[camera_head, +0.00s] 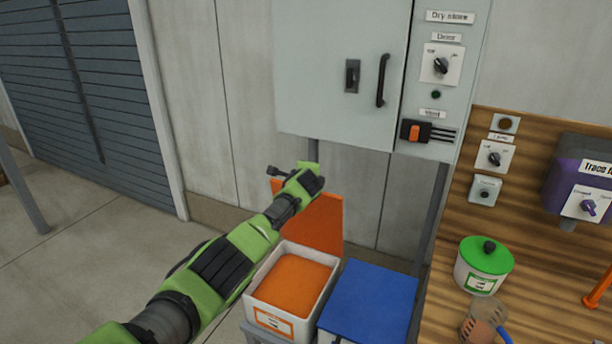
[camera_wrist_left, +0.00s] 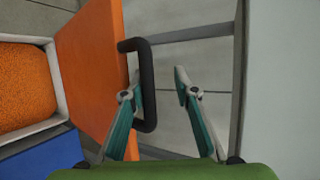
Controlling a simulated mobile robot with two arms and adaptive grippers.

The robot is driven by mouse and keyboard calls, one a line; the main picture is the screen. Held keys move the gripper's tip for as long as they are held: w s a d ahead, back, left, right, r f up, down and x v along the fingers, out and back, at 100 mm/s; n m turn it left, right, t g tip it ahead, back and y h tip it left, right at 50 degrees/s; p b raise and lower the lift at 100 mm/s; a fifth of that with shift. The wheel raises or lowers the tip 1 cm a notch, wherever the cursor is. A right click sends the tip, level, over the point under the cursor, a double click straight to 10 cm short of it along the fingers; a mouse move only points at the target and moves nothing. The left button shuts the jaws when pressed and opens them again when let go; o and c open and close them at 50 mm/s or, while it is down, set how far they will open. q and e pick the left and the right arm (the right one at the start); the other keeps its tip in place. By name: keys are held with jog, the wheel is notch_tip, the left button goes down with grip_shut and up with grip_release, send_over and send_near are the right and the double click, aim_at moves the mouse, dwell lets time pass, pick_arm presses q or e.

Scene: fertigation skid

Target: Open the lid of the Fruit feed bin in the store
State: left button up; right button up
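The bin with the orange label (camera_head: 273,322) stands at the bottom middle of the head view, full of orange granules. Its label text is too small to read. Its orange lid (camera_head: 325,222) is swung up and stands roughly upright at the back of the bin; the lid (camera_wrist_left: 92,62) also shows in the left wrist view. A black bar handle (camera_wrist_left: 149,85) sticks out from the lid. My left gripper (camera_wrist_left: 157,84) is open, with the handle's bar between its fingers, close to the left finger; contact is unclear. In the head view its fingers are mostly hidden. My right gripper is not in view.
A bin with a shut blue lid (camera_head: 370,300) stands right of the orange one. The grey dry store cabinet (camera_head: 335,60) hangs above. A wooden panel at right holds switches, and a green-lidded tub (camera_head: 482,268) stands before it. The floor at left is clear.

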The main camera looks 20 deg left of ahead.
pick_arm(q)
jog(key=shift+d, duration=0.1)
jog(key=shift+s+d+r, duration=0.1)
jog(key=shift+s+r, duration=0.05)
jog(key=shift+s, duration=0.05)
jog(key=v, duration=1.1)
jog(key=shift+s+r, duration=0.1)
jog(key=shift+s, duration=0.15)
